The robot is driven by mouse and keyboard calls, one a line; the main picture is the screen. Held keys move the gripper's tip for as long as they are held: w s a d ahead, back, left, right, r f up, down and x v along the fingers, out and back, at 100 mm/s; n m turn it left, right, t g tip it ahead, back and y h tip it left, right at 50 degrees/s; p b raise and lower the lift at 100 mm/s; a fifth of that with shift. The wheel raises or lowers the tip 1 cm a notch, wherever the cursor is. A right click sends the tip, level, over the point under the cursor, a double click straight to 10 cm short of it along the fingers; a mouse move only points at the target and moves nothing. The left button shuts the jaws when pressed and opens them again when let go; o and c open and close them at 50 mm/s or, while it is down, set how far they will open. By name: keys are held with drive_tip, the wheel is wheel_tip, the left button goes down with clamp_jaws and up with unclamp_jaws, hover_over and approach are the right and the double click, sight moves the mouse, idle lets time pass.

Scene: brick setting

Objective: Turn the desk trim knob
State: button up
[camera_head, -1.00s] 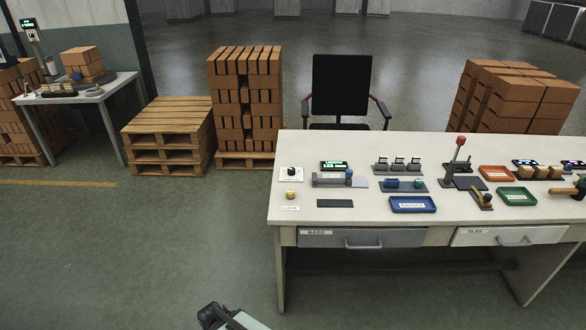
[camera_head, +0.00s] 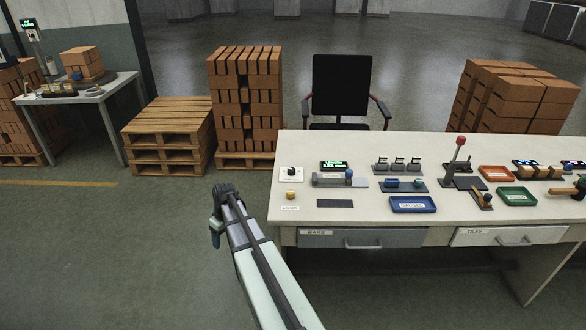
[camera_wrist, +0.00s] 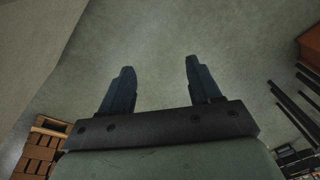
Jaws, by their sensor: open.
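A black knob (camera_head: 291,171) sits on a small white plate at the left end of the white desk (camera_head: 350,222). A yellow round piece (camera_head: 290,194) stands just in front of it, by a small label. My gripper (camera_head: 215,240) is left of the desk's left edge, apart from the knob, and appears to point down. In the wrist view its two dark blue fingers (camera_wrist: 160,68) are spread apart, with nothing but floor between them. The knob cannot be made out in the wrist view.
Right of the knob are a small display (camera_head: 334,165), a slider-like fixture (camera_head: 340,181) and a blue tray (camera_head: 413,204). A black chair (camera_head: 341,88) stands behind the desk. Brick stacks (camera_head: 245,95) and pallets (camera_head: 168,137) stand behind left.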

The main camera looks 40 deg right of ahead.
drive_tip(key=w+d+r+n, duration=0.1)
drive_tip(key=w+d+r, duration=0.15)
drive_tip(key=d, duration=0.45)
drive_tip(key=w+d+r+t, duration=0.1)
drive_tip(key=d+r, duration=0.3)
drive_tip(key=d, duration=0.4)
drive_tip(key=w+d+r+n, duration=0.1)
drive_tip(key=w+d+r, duration=0.15)
drive_tip(key=d, duration=0.45)
drive_tip(key=n+t, duration=0.2)
approach(292, 169)
drive_tip(key=shift+y, duration=0.4)
drive_tip(key=x, duration=0.8)
drive_tip(key=shift+w+d+f, duration=0.2)
drive_tip(key=shift+d+f, duration=0.15)
drive_tip(key=shift+f, duration=0.05)
drive_tip(key=c, duration=1)
